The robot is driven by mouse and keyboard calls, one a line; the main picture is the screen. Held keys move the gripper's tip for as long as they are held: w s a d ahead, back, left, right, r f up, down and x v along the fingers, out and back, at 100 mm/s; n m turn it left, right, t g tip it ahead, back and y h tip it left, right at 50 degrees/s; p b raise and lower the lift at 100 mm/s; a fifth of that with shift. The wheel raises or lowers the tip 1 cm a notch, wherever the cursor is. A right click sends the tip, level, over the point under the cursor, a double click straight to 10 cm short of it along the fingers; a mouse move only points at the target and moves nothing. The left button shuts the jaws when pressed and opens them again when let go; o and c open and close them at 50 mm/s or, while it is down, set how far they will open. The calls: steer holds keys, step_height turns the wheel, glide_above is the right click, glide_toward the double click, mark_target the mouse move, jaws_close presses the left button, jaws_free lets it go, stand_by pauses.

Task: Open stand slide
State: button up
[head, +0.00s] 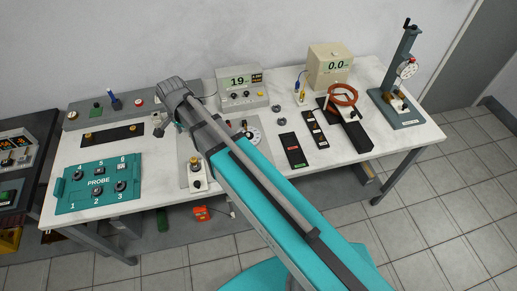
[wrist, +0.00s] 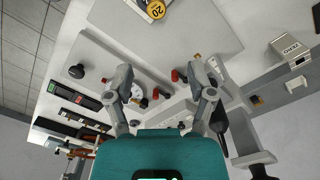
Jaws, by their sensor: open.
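A teal stand with a black crank and a round dial gauge (head: 405,69) stands upright at the right end of the bench (head: 300,200). Another grey base plate (head: 170,155) lies mid-bench, largely behind my arm. A small block with a brass knob (head: 195,170) sits at its front; a yellow disc marked 20 (wrist: 155,10) shows in the wrist view. I cannot tell which part is the stand slide. My gripper (wrist: 160,78) is open and empty. Its fingers straddle a white dial and red terminals in the picture; I see no clear contact. In the head view my gripper (head: 166,126) is partly hidden.
A meter reading 19 (head: 241,84) and a cream box reading 0.0 (head: 331,66) stand at the back. A copper coil (head: 342,94) and dark strips (head: 293,150) lie right of my arm. Bare bench shows at front right.

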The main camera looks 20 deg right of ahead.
steer(key=s+d+f+n+b, duration=0.2)
steer(key=d, duration=0.5)
steer(key=s+d+f+n+b, duration=0.3)
steer(key=d, duration=0.4)
steer(key=s+d+f+n+b, duration=0.2)
steer(key=d+f+n, duration=0.1)
steer(key=d, duration=0.4)
steer(key=shift+s+d+f+b, duration=0.1)
steer(key=shift+s+d+b, duration=0.15)
steer(key=shift+b, duration=0.15)
steer(key=shift+s+d+f+n+b, duration=0.35)
steer(key=shift+s+d+n, duration=0.2)
steer(key=shift+d, duration=0.25)
